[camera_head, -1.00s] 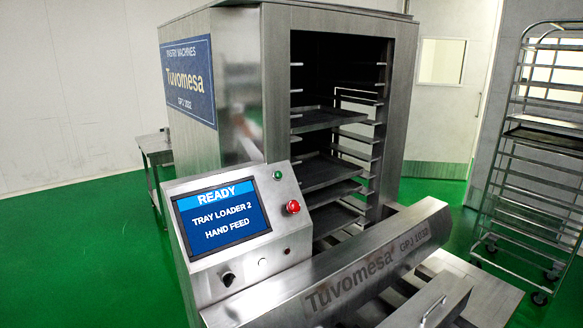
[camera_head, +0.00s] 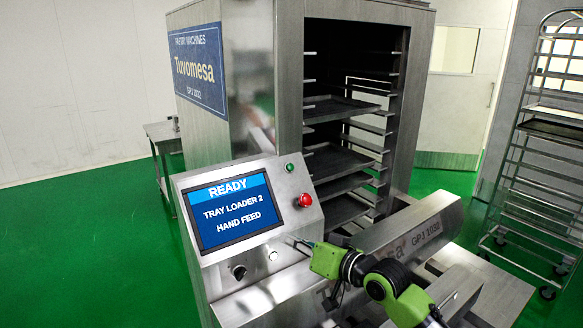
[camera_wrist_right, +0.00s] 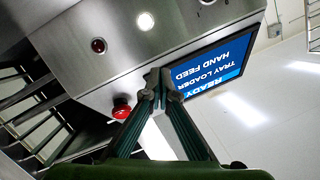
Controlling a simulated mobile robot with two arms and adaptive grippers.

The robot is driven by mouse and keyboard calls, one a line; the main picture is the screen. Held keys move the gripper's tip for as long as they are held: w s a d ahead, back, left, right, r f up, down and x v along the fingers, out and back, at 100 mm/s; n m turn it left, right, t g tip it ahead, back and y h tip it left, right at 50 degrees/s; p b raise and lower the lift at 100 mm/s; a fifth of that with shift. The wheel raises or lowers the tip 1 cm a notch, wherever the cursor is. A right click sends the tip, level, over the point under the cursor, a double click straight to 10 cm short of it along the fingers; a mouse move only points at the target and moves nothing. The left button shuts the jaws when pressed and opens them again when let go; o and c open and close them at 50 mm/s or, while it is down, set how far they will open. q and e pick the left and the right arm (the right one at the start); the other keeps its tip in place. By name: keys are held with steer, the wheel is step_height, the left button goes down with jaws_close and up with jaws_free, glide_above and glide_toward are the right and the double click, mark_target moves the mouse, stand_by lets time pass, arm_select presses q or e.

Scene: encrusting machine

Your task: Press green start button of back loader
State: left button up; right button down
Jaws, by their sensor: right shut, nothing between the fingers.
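The green start button (camera_head: 290,167) is a small round button at the top right of the tilted control panel (camera_head: 215,285), right of the screen (camera_head: 230,212). My right gripper (camera_head: 296,241) is shut and empty, in front of the lower right of the panel in the head view, below the green button and the red mushroom button (camera_head: 304,200). In the wrist view the shut fingers (camera_wrist_right: 163,82) point toward the panel beside the red mushroom button (camera_wrist_right: 121,105). There the green button does not show; the fingers may hide it. My left gripper is out of view.
The screen reads READY, TRAY LOADER 2, HAND FEED. A black knob (camera_head: 239,271) and a white button (camera_head: 273,255) sit low on the panel. The steel chute (camera_head: 420,225) lies right of the panel. A tray rack (camera_head: 545,150) stands at far right.

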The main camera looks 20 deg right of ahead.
mark_target(290, 167)
steer(key=w+d+r+m+t, duration=0.1)
steer(key=w+d+r+t, duration=0.1)
steer(key=r, duration=0.7)
steer(key=w+d+r+m+t, duration=0.2)
steer(key=w+d+r, duration=0.2)
steer(key=r, duration=0.5)
steer(key=shift+w+d+r+t+y, duration=0.2)
steer(key=shift+w+d+t+y, duration=0.1)
steer(key=shift+d, duration=0.85)
steer(key=shift+f, duration=0.1)
steer(key=w+f+b, duration=0.1)
steer(key=b, duration=0.1)
steer(key=w+a+f+b, duration=0.1)
steer(key=w+f+b, duration=0.1)
steer(key=w+a+f+b, duration=0.1)
steer(key=w+b, duration=0.1)
steer(key=shift+w+f+b, duration=0.1)
steer(key=shift+f+b, duration=0.1)
steer(key=shift+b, duration=0.1)
steer(key=shift+w+a+f+b, duration=0.15)
steer(key=shift+w+b, duration=0.25)
steer(key=shift+b, duration=0.05)
steer(key=shift+w+a+f+b, duration=0.1)
steer(key=shift+w+f+b, duration=0.05)
steer(key=shift+w+b, duration=0.25)
steer(key=shift+f, duration=0.1)
steer(key=shift+w+a+f+b, duration=0.15)
steer(key=shift+w+b, duration=0.15)
steer(key=shift+b, duration=0.35)
